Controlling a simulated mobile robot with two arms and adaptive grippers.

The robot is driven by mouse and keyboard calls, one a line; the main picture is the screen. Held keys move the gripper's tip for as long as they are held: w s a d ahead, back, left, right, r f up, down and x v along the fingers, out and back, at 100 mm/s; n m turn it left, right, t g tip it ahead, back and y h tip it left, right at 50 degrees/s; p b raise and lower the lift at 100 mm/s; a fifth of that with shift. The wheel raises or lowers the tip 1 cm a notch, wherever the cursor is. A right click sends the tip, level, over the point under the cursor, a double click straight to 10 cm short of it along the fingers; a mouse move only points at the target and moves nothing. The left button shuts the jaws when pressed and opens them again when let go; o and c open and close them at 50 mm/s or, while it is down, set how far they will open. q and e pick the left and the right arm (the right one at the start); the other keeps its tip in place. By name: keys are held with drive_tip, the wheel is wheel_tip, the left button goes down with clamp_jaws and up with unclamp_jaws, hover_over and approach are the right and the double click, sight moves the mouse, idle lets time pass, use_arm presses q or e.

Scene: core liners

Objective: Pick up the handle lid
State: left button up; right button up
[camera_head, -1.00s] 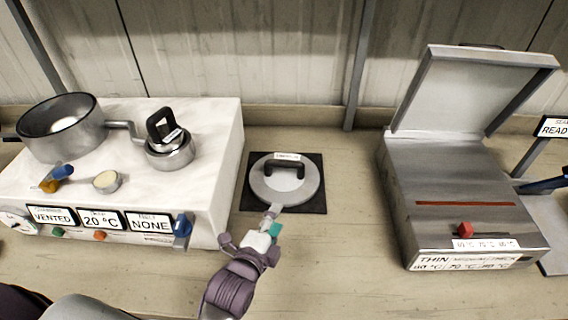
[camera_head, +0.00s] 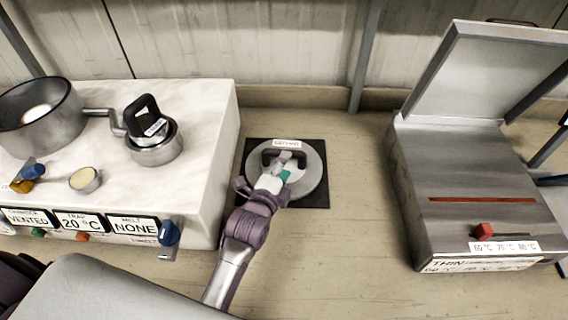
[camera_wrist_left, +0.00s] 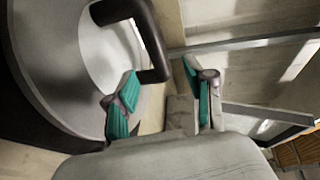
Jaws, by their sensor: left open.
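The handle lid (camera_head: 312,176) is a round grey disc with a black arched handle and a small white label at its far side. It lies flat on a black square mat (camera_head: 318,202) on the bench. My left gripper (camera_head: 285,167) is over the lid, close to the handle, and hides part of both. In the left wrist view the gripper's teal-padded fingers (camera_wrist_left: 165,92) are apart, with the end of the black handle (camera_wrist_left: 150,38) near the gap between them. I cannot tell whether they touch it. My right gripper does not show.
A white block (camera_head: 205,105) on the left carries a grey pot (camera_head: 50,125), a small metal cup with a black-handled piece (camera_head: 155,150) and a small round tin (camera_head: 85,180). A metal box with a raised cover (camera_head: 460,170) stands on the right. Bench between is clear.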

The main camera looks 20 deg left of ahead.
sight(292, 151)
use_arm(q)
drive_tip(key=shift+w+d+f+p, duration=0.1)
drive_tip(key=shift+w+f+p, duration=0.1)
drive_tip(key=shift+w, duration=0.8)
drive_tip(key=shift+w+f+p, duration=0.2)
drive_tip(key=shift+w, duration=0.85)
drive_tip(key=shift+w+d+f+p, duration=0.1)
drive_tip(key=shift+w+f+p, duration=0.1)
drive_tip(key=shift+w, duration=0.8)
drive_tip(key=shift+s, duration=0.1)
drive_tip(key=shift+c, duration=0.7)
clamp_jaws()
drive_tip(key=shift+r, duration=0.2)
